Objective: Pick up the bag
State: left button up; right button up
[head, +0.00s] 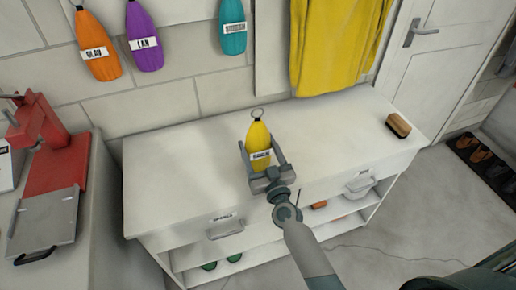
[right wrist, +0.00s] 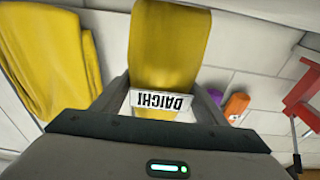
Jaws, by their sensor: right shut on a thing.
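The yellow bag (head: 258,135) has a metal ring at its top and a white name label. It stands upright at the white cabinet top, and I cannot tell whether it touches the surface. My right gripper (head: 262,158) reaches in from the front and is shut on the bag, one finger on each side. In the right wrist view the bag (right wrist: 170,50) fills the space between the fingers, with its label reading DAICHI upside down. My left gripper is not in view.
The white cabinet (head: 180,165) has a brush (head: 398,125) at its right end and is otherwise clear. Orange (head: 97,45), purple (head: 144,38) and teal (head: 233,28) bags hang on the wall beside a yellow cloth (head: 335,45). A red machine (head: 55,165) stands at left.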

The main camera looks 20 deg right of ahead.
notch_tip(320, 180, up, 3)
jog(key=shift+f+p, duration=0.1)
jog(key=shift+p, duration=0.4)
jog(key=s+d+r, duration=0.7)
jog(key=s, duration=0.2)
jog(key=shift+s, duration=0.1)
dwell(0.7)
